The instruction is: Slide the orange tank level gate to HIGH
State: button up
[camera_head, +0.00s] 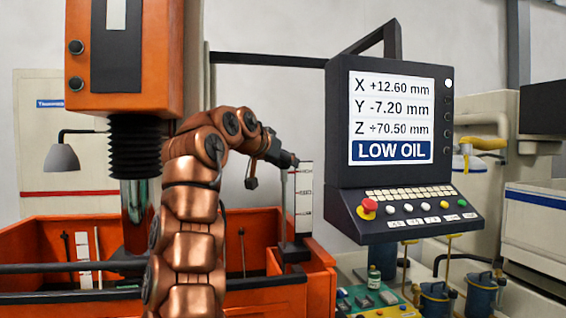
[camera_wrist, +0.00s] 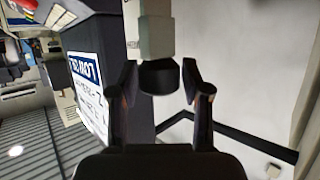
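The orange tank (camera_head: 318,285) spans the lower part of the head view. At its right end a slim grey upright post (camera_head: 284,205), apparently the level gate's, rises beside a white marked scale (camera_head: 304,200). My gripper (camera_head: 290,161) is at the top of this post, left of the scale's upper end. In the wrist view my gripper (camera_wrist: 160,88) has its fingers apart, one on each side of a black knob (camera_wrist: 159,77) on a pale post (camera_wrist: 156,28). Narrow gaps seem to show beside the knob; contact is unclear. The scale's lettering is too small to read.
A control panel (camera_head: 400,190) reading LOW OIL hangs right of my gripper, its dark case (camera_wrist: 100,40) close in the wrist view. The orange machine head (camera_head: 150,60) and dark bellows stand left. A green tray (camera_head: 365,300) with small items lies lower right.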

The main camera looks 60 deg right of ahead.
jog(key=shift+o, duration=1)
jog(key=v, duration=1.2)
jog(key=shift+s, duration=0.1)
